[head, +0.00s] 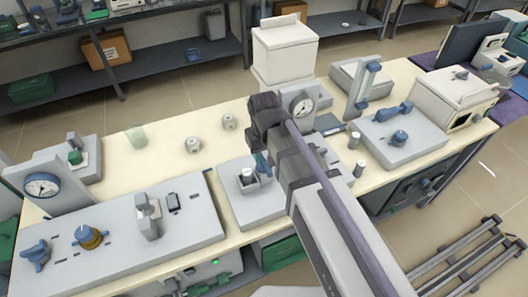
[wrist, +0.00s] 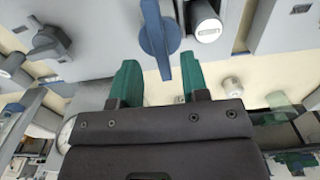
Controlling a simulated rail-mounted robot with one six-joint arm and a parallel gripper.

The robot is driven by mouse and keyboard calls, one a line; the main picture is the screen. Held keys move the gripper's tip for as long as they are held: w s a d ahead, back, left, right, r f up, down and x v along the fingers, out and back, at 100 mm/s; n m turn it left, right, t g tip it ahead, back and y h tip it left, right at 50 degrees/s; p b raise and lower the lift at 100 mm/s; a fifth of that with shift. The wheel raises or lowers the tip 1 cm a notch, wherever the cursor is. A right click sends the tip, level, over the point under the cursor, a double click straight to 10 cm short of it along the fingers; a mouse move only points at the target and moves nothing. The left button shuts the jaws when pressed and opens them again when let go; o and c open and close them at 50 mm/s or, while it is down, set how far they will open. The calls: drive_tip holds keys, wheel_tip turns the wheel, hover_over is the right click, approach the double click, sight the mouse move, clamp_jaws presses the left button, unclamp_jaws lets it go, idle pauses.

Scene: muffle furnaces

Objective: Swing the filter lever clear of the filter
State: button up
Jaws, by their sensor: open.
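The blue filter lever (wrist: 156,35) is in the top middle of the wrist view, its narrow end pointing down between my fingertips. The filter, a cylinder with a pale round end (wrist: 207,31), is close to the right of the lever. In the head view its pale top (head: 247,174) shows on a grey block left of my gripper. My gripper (wrist: 161,72) has green fingers spread apart, one on each side of the lever's end, with visible gaps. In the head view my wrist hides part of the lever, and I cannot tell lever from fingers there.
A grey panel with a blue lever (head: 36,254) and a brass-and-blue knob (head: 89,237) is at left. A grey unit with blue handles (head: 398,138) is at right. Small pale cylinders (head: 193,145) stand on the cream table.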

sight(265, 163)
wheel_tip(265, 163, up, 7)
drive_tip(key=p, duration=0.5)
drive_tip(key=shift+r+p, duration=0.2)
drive_tip(key=shift+p, duration=0.1)
drive_tip(key=s+d+m, duration=0.2)
drive_tip(key=s+d, duration=0.1)
drive_tip(key=d, duration=0.6)
drive_tip(key=s+d+m, duration=0.2)
drive_tip(key=s+d, duration=0.1)
drive_tip(key=d, duration=0.6)
drive_tip(key=shift+s+d+m, duration=0.35)
drive_tip(key=shift+d+m, duration=0.05)
